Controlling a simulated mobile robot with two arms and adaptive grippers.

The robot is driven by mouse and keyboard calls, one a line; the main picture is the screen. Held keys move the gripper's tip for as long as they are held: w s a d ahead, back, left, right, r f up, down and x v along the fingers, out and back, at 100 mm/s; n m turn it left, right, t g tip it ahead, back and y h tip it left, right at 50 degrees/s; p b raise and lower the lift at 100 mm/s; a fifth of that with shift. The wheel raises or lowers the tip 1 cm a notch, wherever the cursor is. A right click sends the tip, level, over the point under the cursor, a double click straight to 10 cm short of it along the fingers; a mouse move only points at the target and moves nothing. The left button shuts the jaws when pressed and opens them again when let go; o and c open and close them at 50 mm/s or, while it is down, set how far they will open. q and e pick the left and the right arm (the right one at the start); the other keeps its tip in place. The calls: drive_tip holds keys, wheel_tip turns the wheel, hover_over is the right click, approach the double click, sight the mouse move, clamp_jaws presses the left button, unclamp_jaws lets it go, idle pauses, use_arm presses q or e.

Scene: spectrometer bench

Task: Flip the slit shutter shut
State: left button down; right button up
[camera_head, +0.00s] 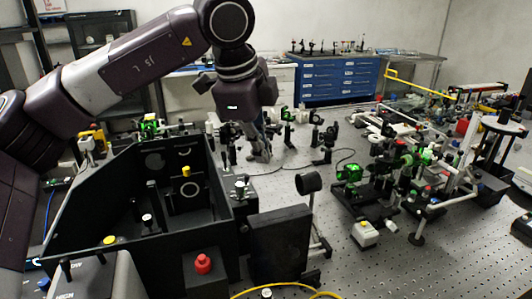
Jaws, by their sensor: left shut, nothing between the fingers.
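A small metal fitting (240,186) sits at the box's right wall, below and left of the fingertips. I cannot tell for certain which part is the slit shutter or how it stands. My right gripper is not in view.
A black upright panel (280,245) and a round black holder (308,183) stand right of the box. A red knob (203,263) is at the front. Several optics mounts (350,173) crowd the bench's right. Bare perforated bench top (350,275) shows at the front right.

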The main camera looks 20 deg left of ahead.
sight(246, 180)
use_arm(q)
drive_tip(key=w+a+f+p, duration=0.1)
drive_tip(key=f, duration=0.1)
drive_tip(key=w+a+f+p, duration=0.1)
drive_tip(key=f+p, duration=0.1)
drive_tip(key=f, duration=0.1)
drive_tip(key=w+a+f+p, duration=0.1)
drive_tip(key=f, duration=0.1)
drive_tip(key=shift+w+f+p, duration=0.15)
drive_tip(key=shift+f+p, duration=0.2)
drive_tip(key=shift+f, duration=0.15)
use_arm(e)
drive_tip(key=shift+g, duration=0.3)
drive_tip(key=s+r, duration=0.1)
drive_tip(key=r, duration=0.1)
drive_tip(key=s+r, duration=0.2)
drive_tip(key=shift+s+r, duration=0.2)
use_arm(q)
drive_tip(key=shift+w+d, duration=0.1)
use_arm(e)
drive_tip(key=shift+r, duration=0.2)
use_arm(q)
drive_tip(key=shift+w+g+p, duration=0.15)
drive_tip(key=shift+g+p, duration=0.15)
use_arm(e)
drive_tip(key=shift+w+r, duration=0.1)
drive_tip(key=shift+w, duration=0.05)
